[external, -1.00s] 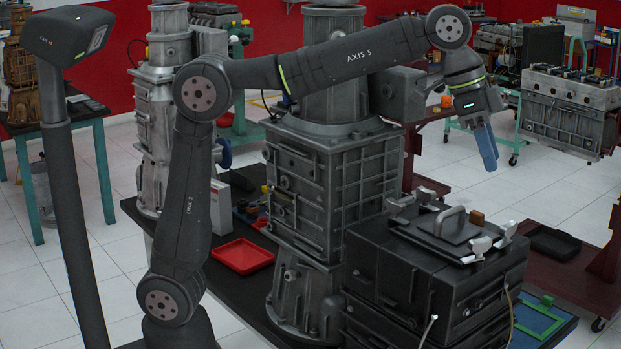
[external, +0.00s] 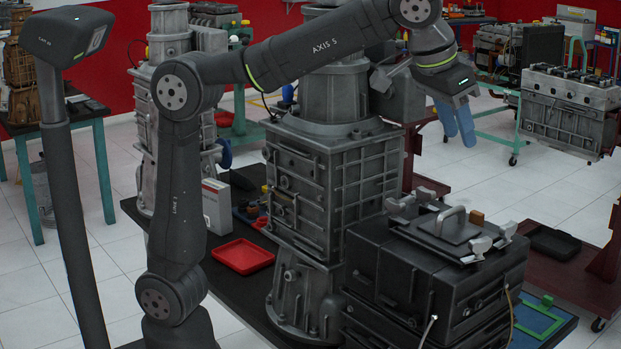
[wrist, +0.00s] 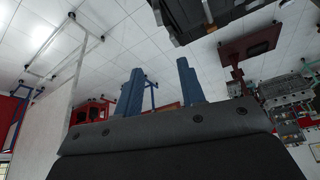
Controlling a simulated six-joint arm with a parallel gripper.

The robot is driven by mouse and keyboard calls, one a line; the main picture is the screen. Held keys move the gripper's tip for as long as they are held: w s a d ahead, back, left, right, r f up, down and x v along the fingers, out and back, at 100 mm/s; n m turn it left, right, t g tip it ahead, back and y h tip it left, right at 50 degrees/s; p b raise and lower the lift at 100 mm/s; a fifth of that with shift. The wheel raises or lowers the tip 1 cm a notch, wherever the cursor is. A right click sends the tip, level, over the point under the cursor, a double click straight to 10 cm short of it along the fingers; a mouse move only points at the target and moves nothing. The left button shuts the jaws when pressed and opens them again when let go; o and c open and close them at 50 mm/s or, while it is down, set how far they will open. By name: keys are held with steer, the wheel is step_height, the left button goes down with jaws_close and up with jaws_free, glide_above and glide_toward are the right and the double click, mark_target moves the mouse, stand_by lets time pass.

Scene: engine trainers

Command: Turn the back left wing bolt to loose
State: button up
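A dark box-shaped engine unit (external: 400,275) stands at the right on the bench, with a cover plate (external: 430,232) and handle on top. Pale wing bolts sit at the plate's corners: one at the left (external: 398,206), one at the far edge (external: 427,195), one at the near right (external: 479,247) and one at the far right (external: 507,231). I cannot tell their turn state. My gripper (external: 456,130) hangs above and beyond the unit, apart from every bolt. In the wrist view my gripper (wrist: 158,82) shows two blue fingers spread with nothing between them.
A tall grey engine column (external: 330,185) stands left of the unit, close to my arm. A red tray (external: 243,256) lies on the bench. The air above the plate is clear.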

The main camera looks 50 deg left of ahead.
glide_toward(481, 240)
steer(key=x, duration=0.8)
steer(key=shift+w+a+f, duration=0.1)
steer(key=shift+w+f, duration=0.05)
steer(key=shift+f, duration=0.2)
jaws_close()
